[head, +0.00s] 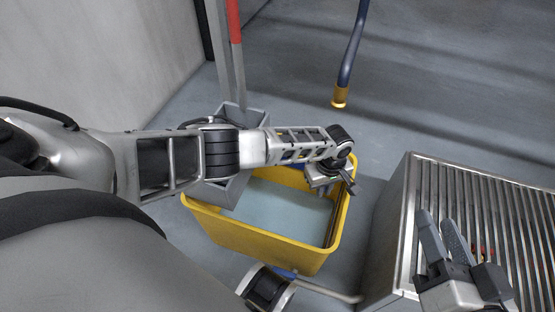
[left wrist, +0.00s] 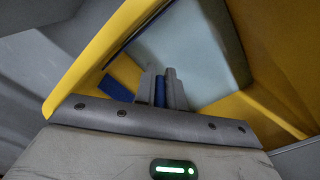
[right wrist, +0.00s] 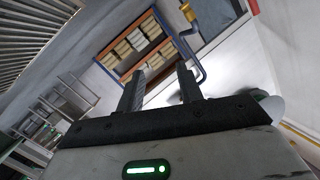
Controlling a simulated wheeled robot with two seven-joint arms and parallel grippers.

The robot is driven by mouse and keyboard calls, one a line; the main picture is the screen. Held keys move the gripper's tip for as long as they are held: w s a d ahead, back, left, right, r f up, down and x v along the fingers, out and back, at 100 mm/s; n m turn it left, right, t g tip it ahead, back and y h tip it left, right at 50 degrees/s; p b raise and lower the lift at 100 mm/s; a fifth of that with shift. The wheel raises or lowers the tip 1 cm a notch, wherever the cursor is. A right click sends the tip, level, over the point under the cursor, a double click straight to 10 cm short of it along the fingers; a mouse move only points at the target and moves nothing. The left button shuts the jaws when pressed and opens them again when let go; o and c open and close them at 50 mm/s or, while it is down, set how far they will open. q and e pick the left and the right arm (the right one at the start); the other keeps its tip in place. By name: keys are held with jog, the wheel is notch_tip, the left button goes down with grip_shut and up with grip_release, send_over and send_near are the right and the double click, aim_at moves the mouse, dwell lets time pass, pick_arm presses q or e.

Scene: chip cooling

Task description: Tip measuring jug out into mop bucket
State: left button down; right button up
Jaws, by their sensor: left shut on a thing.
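The yellow mop bucket (head: 262,245) stands on the floor with pale bluish liquid inside and a grey wringer (head: 222,192) at its left side. My left arm reaches across it. My left gripper (head: 345,186) is above the bucket's right part, and its fingers (left wrist: 161,88) are closed on a narrow blue piece, apparently the measuring jug's handle (left wrist: 160,92). The jug's body is mostly hidden, so I cannot tell its tilt. My right gripper (head: 440,235) is over the slatted metal surface; its fingers (right wrist: 160,88) are apart with nothing between them.
The slatted metal stand (head: 395,235) is right of the bucket. A blue hose (head: 352,45) with a brass end hangs behind it. A pole with a red part (head: 234,20) rises from the wringer. A pale wall is at the left. Open floor lies behind the bucket.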

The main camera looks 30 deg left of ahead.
pick_arm(q)
jog(key=shift+f, duration=0.4)
jog(key=shift+s+r, duration=0.1)
jog(key=shift+r, duration=0.1)
